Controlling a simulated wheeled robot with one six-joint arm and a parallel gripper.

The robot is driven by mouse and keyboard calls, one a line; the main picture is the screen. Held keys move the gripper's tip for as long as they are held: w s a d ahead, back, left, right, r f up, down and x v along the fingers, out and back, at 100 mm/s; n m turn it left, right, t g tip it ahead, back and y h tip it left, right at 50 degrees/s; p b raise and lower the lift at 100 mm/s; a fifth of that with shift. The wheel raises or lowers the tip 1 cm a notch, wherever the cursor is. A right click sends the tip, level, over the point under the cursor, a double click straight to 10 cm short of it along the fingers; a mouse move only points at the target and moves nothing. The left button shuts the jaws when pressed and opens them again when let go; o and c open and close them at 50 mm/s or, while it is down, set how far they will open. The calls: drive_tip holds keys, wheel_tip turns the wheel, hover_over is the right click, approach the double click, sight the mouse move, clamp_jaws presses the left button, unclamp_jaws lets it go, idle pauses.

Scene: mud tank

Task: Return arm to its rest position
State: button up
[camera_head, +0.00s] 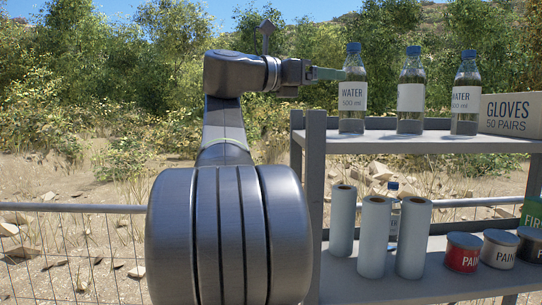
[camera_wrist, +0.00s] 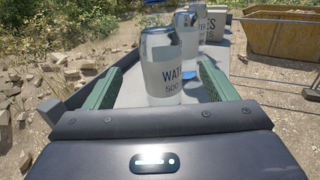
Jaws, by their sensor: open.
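My gripper (camera_head: 328,74) is beside the upper left side of the nearest water bottle (camera_head: 352,93) in the head view. In the wrist view my gripper (camera_wrist: 160,80) has its two green fingers spread wide, with that bottle (camera_wrist: 161,68) showing between them and a gap on each side. The fingers hold nothing. The bottle stands upright on the top shelf (camera_head: 430,141). My arm is raised and bent, with its forearm pointing right toward the bottle. How far the fingertips reach past the bottle's near side is hard to tell.
Two more water bottles (camera_head: 411,92) and a gloves box (camera_head: 510,113) stand along the top shelf. Paper rolls (camera_head: 375,237), another bottle and paint cans (camera_head: 463,252) are on the lower shelf. A wire fence (camera_head: 75,208) runs behind. The air left of my arm is clear.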

sight(358, 78)
drive_tip(key=p+x, duration=0.2)
drive_tip(key=x, duration=0.9)
drive_tip(key=shift+d, duration=0.1)
drive_tip(key=shift+a+r, duration=0.2)
drive_tip(key=shift+r, duration=0.15)
drive_tip(key=shift+f, duration=0.15)
